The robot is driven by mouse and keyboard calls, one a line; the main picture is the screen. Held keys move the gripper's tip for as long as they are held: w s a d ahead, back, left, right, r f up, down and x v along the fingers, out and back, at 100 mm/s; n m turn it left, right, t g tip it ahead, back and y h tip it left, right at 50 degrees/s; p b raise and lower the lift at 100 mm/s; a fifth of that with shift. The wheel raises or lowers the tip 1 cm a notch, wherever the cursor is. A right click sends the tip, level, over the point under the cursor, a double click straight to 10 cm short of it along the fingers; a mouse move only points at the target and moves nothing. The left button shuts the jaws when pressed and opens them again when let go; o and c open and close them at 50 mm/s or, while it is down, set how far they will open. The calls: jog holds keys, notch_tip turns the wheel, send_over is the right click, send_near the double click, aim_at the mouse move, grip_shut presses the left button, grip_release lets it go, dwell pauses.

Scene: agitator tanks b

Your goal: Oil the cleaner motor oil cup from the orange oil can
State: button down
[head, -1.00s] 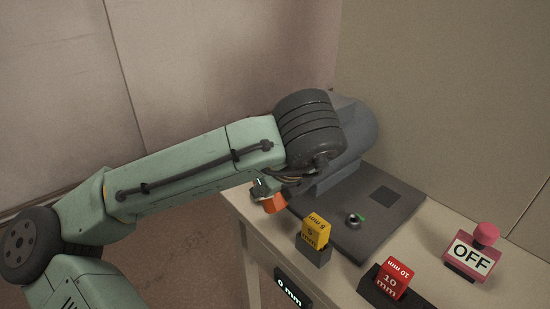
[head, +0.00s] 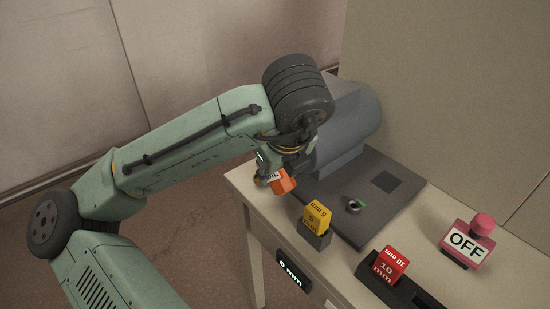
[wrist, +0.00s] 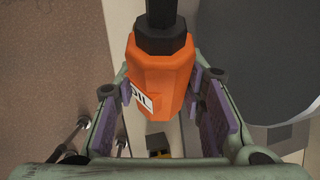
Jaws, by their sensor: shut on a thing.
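My gripper (head: 272,172) is shut on the orange oil can (head: 284,181), at the table's left end beside the grey motor (head: 345,125). In the wrist view the can (wrist: 160,72) sits between the pads of my gripper (wrist: 163,92), its black neck pointing to the top of the picture. Part of its white label shows. My arm hides part of the motor.
A yellow 5 mm block (head: 317,215) stands in a dark holder near the front edge. A red 10 mm block (head: 390,266) sits in a dark tray to the right. A pink OFF button (head: 467,244) is far right. A display (head: 293,271) reads 0 mm.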

jog(key=g+h+p, duration=0.1)
jog(key=p, duration=0.1)
jog(key=s+g+h+p, duration=0.1)
jog(key=d+g+h+p, duration=0.1)
jog(key=g+p, duration=0.1)
jog(key=shift+s+r+n+p, duration=0.3)
jog(key=shift+p, duration=0.05)
jog(key=shift+s+d+f+g+h+p, duration=0.15)
jog(key=shift+g+h+p, duration=0.55)
jog(key=shift+g+p, duration=0.4)
jog(key=shift+f+g+h+p, duration=0.25)
jog(key=shift+g+h+p, duration=0.3)
jog(key=shift+g, duration=0.25)
jog(key=shift+r+n+g+h+p, duration=0.3)
jog(key=shift+r+g+h+p, duration=0.2)
jog(key=shift+p, duration=0.25)
jog(key=shift+r+g+h, duration=0.35)
jog(key=shift+g, duration=0.05)
